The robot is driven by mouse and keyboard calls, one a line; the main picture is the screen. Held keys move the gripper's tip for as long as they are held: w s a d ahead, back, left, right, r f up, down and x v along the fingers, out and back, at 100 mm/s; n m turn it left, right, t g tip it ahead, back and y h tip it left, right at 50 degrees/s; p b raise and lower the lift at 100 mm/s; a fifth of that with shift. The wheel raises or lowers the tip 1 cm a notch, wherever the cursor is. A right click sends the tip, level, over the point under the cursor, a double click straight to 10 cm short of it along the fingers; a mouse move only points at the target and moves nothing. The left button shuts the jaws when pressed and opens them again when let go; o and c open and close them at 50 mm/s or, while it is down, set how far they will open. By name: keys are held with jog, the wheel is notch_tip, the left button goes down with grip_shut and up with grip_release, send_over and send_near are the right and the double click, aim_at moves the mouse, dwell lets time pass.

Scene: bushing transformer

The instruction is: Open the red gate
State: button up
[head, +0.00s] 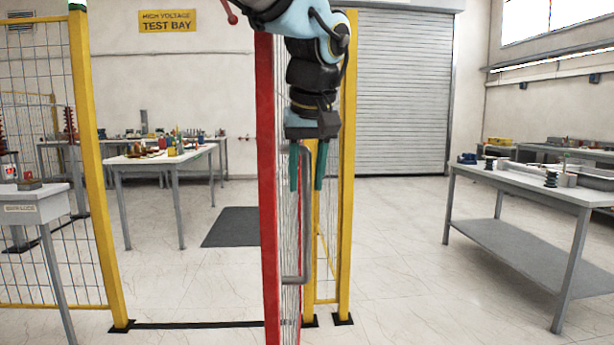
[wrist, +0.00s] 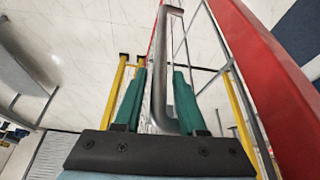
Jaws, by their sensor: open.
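The red gate (head: 268,200) stands seen nearly edge-on in the middle of the head view, swung out from the line of the yellow fence. Its red frame also shows at the right of the wrist view (wrist: 265,70). A grey bar handle (head: 306,220) runs upright on the gate's right side. My gripper (head: 307,184) points down at the handle's top end with its green fingers apart.
A yellow post (head: 97,170) stands left of the gateway, with a dark floor strip (head: 200,325) running from it. Yellow posts (head: 347,200) stand close behind the gate. A grey workbench (head: 520,180) is at right. The floor between is clear.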

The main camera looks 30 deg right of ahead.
jog(key=shift+o, duration=0.7)
jog(key=v, duration=1)
jog(key=shift+s+r+b, duration=0.2)
jog(key=shift+r+b, duration=0.15)
jog(key=shift+a, duration=0.1)
